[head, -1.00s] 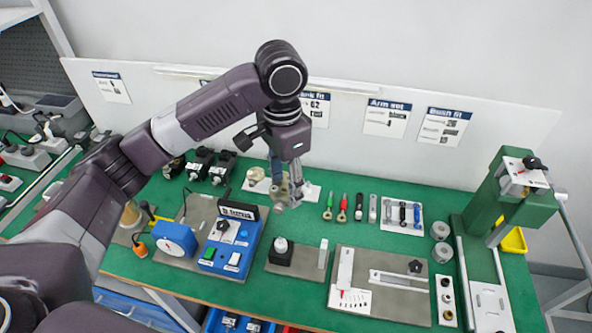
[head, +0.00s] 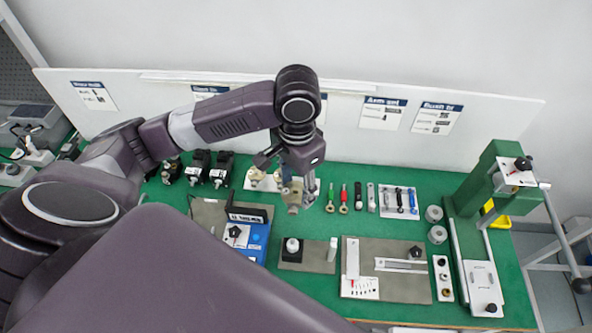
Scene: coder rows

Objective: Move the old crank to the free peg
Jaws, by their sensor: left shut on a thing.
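My left gripper (head: 303,192) reaches down from above over the back middle of the bench in the head view. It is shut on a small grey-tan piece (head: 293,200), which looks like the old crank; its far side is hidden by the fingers. A white plate (head: 250,184) with tan round parts stands just behind and left of the gripper, partly hidden. A dark base plate (head: 317,266) in front carries a black block with a white knob (head: 292,244) and a pale upright post (head: 332,247). I cannot tell which piece is the free peg. My right gripper is not in view.
Green and red tools (head: 344,199) and a tray of arms (head: 413,205) lie to the right. A blue device (head: 246,240) stands front left. A green press (head: 489,185) stands far right. Green bench shows between the rows.

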